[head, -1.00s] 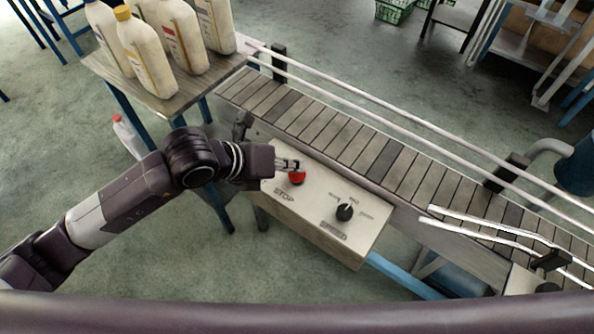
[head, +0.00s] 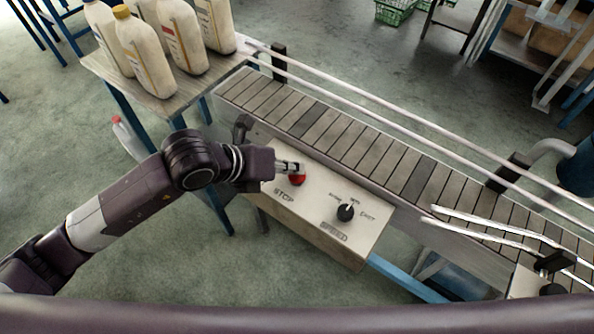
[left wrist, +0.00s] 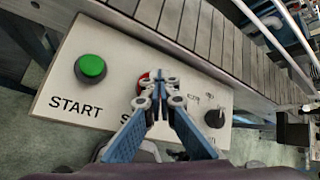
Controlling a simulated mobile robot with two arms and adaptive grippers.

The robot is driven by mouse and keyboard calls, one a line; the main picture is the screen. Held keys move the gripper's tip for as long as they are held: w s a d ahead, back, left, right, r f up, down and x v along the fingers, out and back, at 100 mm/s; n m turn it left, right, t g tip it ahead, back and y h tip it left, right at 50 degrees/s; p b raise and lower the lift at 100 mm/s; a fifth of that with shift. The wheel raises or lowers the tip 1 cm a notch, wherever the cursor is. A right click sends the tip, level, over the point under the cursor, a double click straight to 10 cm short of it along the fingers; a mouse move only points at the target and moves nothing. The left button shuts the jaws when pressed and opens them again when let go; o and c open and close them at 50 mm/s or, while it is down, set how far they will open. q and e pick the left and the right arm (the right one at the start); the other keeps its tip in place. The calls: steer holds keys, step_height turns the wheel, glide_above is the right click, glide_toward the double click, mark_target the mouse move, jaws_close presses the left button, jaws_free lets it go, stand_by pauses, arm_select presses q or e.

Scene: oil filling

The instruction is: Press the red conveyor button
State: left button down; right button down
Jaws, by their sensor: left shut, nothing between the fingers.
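The red button (head: 297,180) sits on the light control box (head: 318,216), above the STOP label. In the left wrist view the red button (left wrist: 144,80) is mostly hidden behind my fingers. My left gripper (head: 298,168) is shut and empty, with its tips at the red button's upper edge in the head view. In the left wrist view my left gripper (left wrist: 158,84) overlaps the button; I cannot tell whether it touches. A green START button (left wrist: 91,67) lies left of it, hidden by my arm in the head view. My right gripper is not in view.
A black speed knob (head: 345,212) is on the same box, right of the red button. The slatted conveyor (head: 340,135) with side rails runs behind the box. A table (head: 185,92) with several bottles (head: 145,50) stands at the upper left.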

mark_target(294, 176)
arm_select(q)
steer(key=shift+r+p, duration=0.55)
steer(key=shift+r, duration=0.35)
steer(key=shift+r+p, duration=1.65)
steer(key=shift+r, duration=0.95)
steer(key=shift+f, duration=0.1)
